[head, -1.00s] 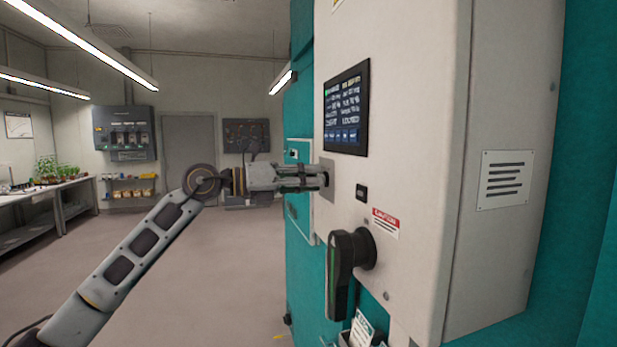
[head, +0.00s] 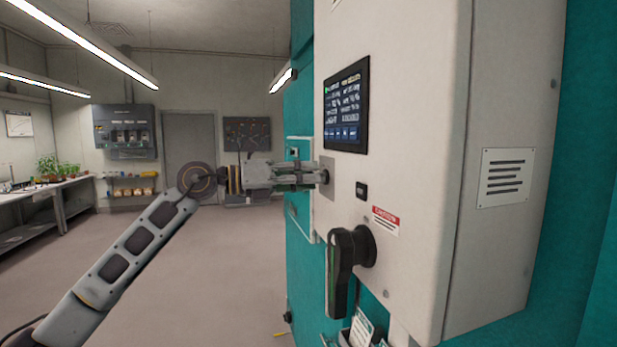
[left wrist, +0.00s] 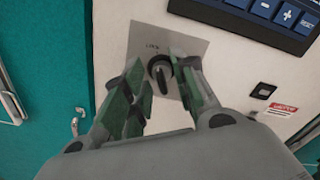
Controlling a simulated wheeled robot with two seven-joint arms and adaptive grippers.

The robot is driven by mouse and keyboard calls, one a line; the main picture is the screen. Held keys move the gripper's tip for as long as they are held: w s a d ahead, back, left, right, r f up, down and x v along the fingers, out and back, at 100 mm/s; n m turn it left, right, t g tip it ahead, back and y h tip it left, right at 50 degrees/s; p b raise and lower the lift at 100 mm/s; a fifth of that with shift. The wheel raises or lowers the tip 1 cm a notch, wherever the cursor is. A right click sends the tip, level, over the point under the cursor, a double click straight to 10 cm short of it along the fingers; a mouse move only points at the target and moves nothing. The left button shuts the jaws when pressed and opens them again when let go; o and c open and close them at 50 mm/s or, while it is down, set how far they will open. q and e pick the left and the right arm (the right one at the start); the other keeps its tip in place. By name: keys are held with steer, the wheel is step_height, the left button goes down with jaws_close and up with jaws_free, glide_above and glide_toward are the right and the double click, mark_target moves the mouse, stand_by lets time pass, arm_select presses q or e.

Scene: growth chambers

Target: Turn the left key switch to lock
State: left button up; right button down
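The key switch (left wrist: 160,76) is a dark round collar with a grey key, on a grey square plate (left wrist: 203,48) fixed to the pale cabinet front. In the left wrist view the key points roughly down the picture, slightly tilted, with small lettering above it that looks like "LOCK". In the head view the switch (head: 324,177) shows as a small dark knob at my fingertips. My left gripper (left wrist: 165,84) is open, one green-padded finger on each side of the key. A gap shows on the left; the right finger is very near, and contact cannot be told. My right gripper is out of view.
A dark touchscreen (head: 346,107) is above right of the switch. A small black module (head: 361,190), a red-and-white label (head: 386,221) and a large black rotary handle (head: 345,262) are below right. Open floor (head: 200,270) lies left of the cabinet.

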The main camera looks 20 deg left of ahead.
arm_select(q)
steer(key=v, duration=1.1)
stand_by(0.3)
steer(key=shift+s, duration=0.1)
steer(key=shift+r, duration=0.1)
stand_by(0.5)
